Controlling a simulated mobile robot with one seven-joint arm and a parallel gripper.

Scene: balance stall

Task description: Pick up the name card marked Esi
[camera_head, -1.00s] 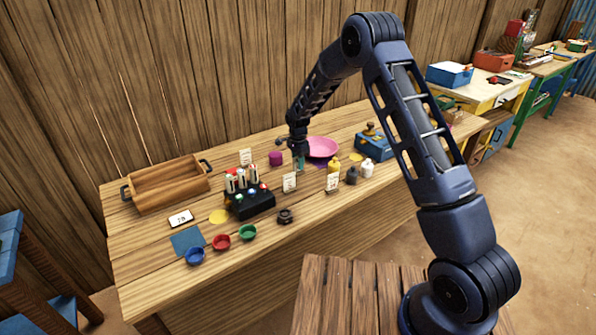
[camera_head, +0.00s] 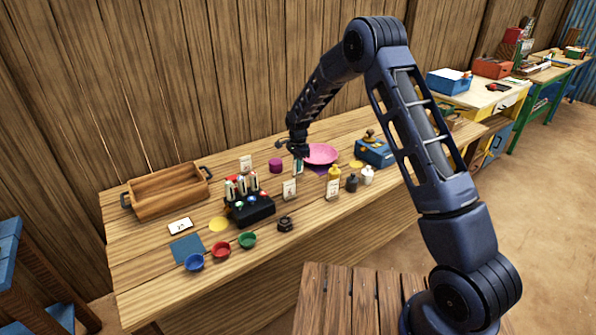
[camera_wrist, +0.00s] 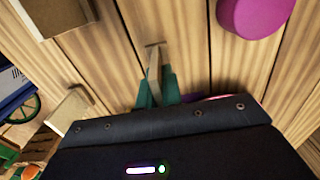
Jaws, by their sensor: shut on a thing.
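My gripper (camera_head: 298,167) is at the back middle of the long table, in front of the pink plate. In the wrist view its green fingertips (camera_wrist: 156,90) are shut on a thin pale name card (camera_wrist: 154,62), seen nearly edge-on. The marking on this card is not visible. Other upright name cards stand on the table: one behind the black rack (camera_head: 246,163), one in front of my gripper (camera_head: 289,190), and one by the yellow bottle (camera_head: 333,189). Their writing is too small to read.
A purple cylinder (camera_head: 276,165) stands just left of my gripper, and the pink plate (camera_head: 320,153) lies to its right. Small bottles (camera_head: 352,183) and a blue box (camera_head: 374,152) are further right. A wooden tray (camera_head: 166,193) is at the left.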

